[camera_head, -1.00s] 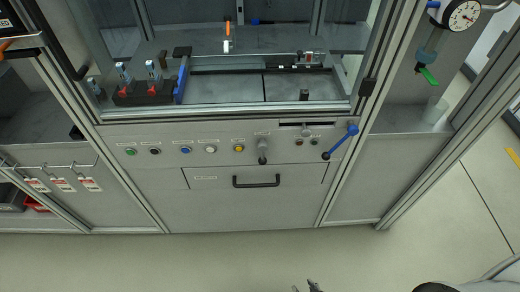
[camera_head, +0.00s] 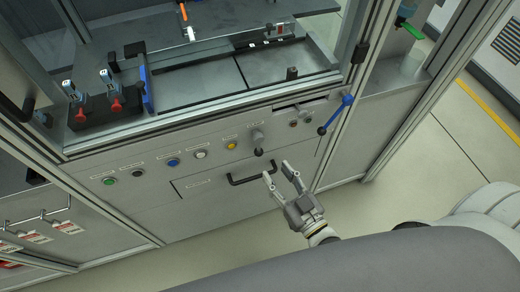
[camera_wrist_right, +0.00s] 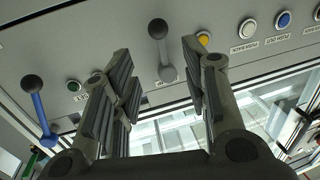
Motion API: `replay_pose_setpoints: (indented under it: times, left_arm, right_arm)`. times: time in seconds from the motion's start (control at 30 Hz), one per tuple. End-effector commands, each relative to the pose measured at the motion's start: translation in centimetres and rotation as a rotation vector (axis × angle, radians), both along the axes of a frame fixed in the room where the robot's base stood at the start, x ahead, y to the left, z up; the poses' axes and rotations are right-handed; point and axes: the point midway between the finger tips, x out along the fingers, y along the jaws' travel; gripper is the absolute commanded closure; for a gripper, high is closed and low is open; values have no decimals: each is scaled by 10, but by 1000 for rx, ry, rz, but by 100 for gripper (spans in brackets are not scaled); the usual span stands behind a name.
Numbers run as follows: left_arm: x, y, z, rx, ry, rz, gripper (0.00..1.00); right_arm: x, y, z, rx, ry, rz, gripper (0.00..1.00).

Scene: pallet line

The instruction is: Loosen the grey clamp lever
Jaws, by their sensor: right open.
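The grey clamp lever (camera_head: 257,138) is on the front panel, right of the yellow button, with its black ball knob (camera_head: 259,152) hanging down. My right gripper (camera_head: 278,174) is open and empty, in front of the panel and just below the lever in the head view. In the right wrist view, the grey lever (camera_wrist_right: 163,52) shows between the two open fingers (camera_wrist_right: 158,62), with its black ball towards the top. The fingers look apart from it. My left gripper is not in view.
A blue lever (camera_head: 336,114) is on the panel to the right; it also shows in the wrist view (camera_wrist_right: 39,110). A black drawer handle (camera_head: 252,174) sits close behind the right gripper. A row of buttons, including the yellow one (camera_head: 232,146), runs left of the lever.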

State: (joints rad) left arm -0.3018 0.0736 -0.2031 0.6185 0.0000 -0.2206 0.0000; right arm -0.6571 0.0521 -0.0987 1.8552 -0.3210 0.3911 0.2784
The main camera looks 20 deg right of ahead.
Motion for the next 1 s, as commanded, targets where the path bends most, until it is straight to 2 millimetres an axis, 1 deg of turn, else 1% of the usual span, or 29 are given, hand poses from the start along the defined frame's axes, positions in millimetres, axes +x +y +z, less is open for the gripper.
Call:
replay_pose_setpoints:
  times: [0.03, 0.3, 0.5, 0.7, 0.97, 1.0]
  left_arm:
    - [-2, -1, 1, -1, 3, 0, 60]
    - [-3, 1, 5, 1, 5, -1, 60]
    - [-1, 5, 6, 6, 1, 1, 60]
    - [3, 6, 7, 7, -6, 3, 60]
    - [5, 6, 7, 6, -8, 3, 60]
    - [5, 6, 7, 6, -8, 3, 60]
  right_arm:
    - [10, 2, 3, 2, -5, 0, 58]
    - [54, 13, 2, 2, -3, 0, 58]
    - [77, 18, 1, 1, -1, 0, 58]
    - [86, 20, 0, 1, 1, 0, 58]
    - [86, 21, 0, 1, 1, 0, 58]
    - [86, 20, 0, 1, 1, 0, 64]
